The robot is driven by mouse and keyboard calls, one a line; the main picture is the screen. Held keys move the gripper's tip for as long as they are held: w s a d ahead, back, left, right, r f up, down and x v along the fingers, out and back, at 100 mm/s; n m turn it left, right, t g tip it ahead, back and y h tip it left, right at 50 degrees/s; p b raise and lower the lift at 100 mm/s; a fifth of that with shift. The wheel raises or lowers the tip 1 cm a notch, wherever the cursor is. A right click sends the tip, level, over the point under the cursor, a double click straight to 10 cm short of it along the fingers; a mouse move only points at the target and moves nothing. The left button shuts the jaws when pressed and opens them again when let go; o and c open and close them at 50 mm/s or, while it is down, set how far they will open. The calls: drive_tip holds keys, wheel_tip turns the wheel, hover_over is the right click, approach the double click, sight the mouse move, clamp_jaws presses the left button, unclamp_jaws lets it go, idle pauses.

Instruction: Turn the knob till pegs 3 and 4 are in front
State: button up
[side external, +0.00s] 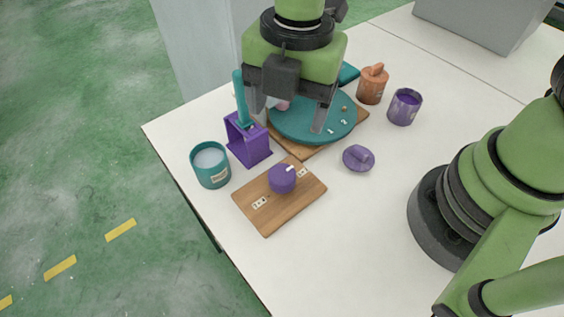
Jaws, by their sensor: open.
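The purple knob (282,178) stands on a small wooden board (268,220). A white mark on its top points to the upper right, towards one of two small pale labels on the board; their print is too small to read. A teal round turntable (300,134) sits on another wooden board behind it. Small white number tags and a small tan peg (345,109) show on its right side, and a pink thing (283,105) shows between my fingers. Peg numbers are unreadable. My gripper (288,119) is open over the turntable, hiding part of it, apart from the knob.
A purple holder (250,148) with an upright teal-handled tool and an open teal jar (211,168) stand left. A purple lid (358,158), open purple jar (405,107) and lidded orange jar (372,86) lie right. The table's front is clear.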

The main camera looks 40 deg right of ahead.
sight(282, 174)
drive_tip(key=f+n, duration=0.1)
drive_tip(key=a+f+n, duration=0.1)
drive_tip(key=shift+s+a+f+n, duration=0.2)
drive_tip(key=shift+s+f+n, duration=0.1)
drive_tip(key=shift+f+n, duration=0.1)
drive_tip(key=shift+a+f, duration=0.1)
drive_tip(key=shift+f, duration=0.25)
wheel_tip(282, 174, down, 9)
drive_tip(key=shift+f, duration=0.2)
drive_tip(key=c, duration=0.9)
drive_tip(key=shift+c, duration=0.2)
